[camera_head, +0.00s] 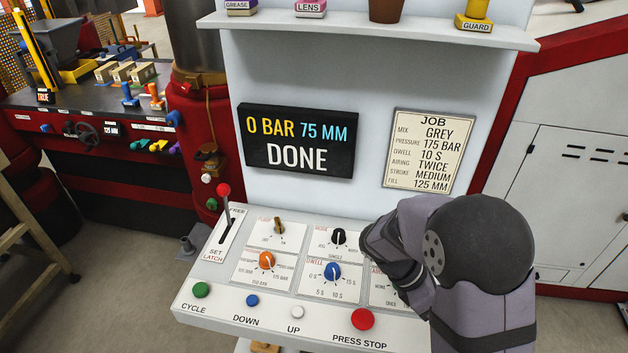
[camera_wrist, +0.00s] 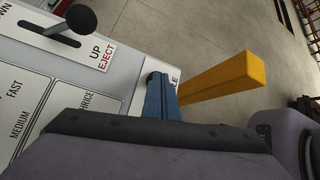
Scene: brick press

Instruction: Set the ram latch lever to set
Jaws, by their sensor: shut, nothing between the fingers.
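The ram latch lever (camera_head: 224,190) has a red ball knob and stands on the left end of the sloping control panel. It rises from the upper part of its slot, by the FREE mark. SET and LATCH are printed at the lower end of its plate (camera_head: 215,252). My gripper's blue fingers (camera_wrist: 160,88) are shut and empty in the wrist view, over the panel's edge by a partly covered label. In the head view my arm covers the panel's right side and hides the fingertips. My gripper is far to the right of the latch lever.
Between them are several knobs, including an orange one (camera_head: 267,260) and a blue one (camera_head: 332,272). Buttons line the front, with a red press stop (camera_head: 362,319). A black-knobbed eject lever (camera_wrist: 80,19) and a yellow bar (camera_wrist: 222,78) are near my fingers. The display (camera_head: 298,140) reads DONE.

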